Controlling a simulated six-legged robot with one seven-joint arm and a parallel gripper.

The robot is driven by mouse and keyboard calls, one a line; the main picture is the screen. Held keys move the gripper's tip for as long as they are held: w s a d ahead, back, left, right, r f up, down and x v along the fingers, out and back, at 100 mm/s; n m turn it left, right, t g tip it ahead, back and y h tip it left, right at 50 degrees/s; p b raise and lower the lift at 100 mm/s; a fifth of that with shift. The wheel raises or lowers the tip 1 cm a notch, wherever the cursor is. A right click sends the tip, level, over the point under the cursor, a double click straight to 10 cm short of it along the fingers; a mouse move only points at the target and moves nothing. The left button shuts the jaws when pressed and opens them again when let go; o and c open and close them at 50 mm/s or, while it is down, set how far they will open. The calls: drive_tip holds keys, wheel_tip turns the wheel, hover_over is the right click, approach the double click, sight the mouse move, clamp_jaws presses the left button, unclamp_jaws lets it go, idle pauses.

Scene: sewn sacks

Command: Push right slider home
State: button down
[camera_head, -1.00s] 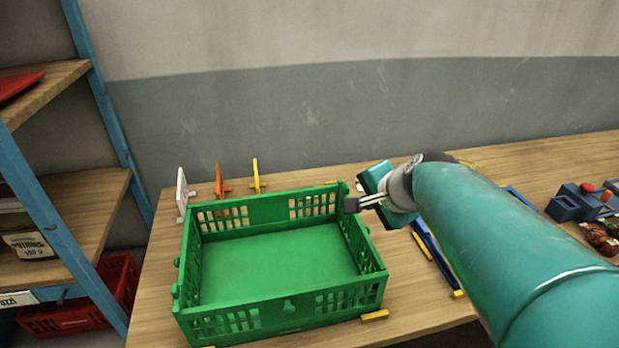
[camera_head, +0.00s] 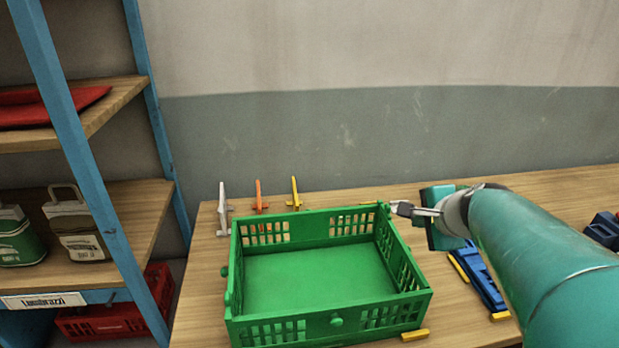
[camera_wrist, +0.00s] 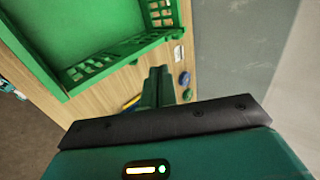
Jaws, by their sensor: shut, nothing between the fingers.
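The green crate (camera_head: 330,340) stands on the table, open and empty, with slotted walls. Small green knobs show on its front wall (camera_head: 337,321) and left side (camera_head: 223,270), and another piece (camera_head: 382,208) shows at the back right corner. I cannot tell which part is the right slider. My gripper (camera_head: 395,207) is shut and empty beside that back right corner; I cannot tell if it touches.
White (camera_head: 222,208), orange (camera_head: 259,196) and yellow (camera_head: 295,193) upright pieces stand behind the crate. The wall closes the back; a shelf stands left.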

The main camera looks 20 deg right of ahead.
approach(389, 214)
wheel_tip(389, 214, down, 4)
drive_tip(key=w, duration=0.1)
drive_tip(key=w+d, duration=0.1)
drive_tip(key=w, duration=0.1)
drive_tip(key=shift+w, duration=0.2)
drive_tip(key=shift+w+d, duration=0.1)
drive_tip(key=shift+w, duration=0.25)
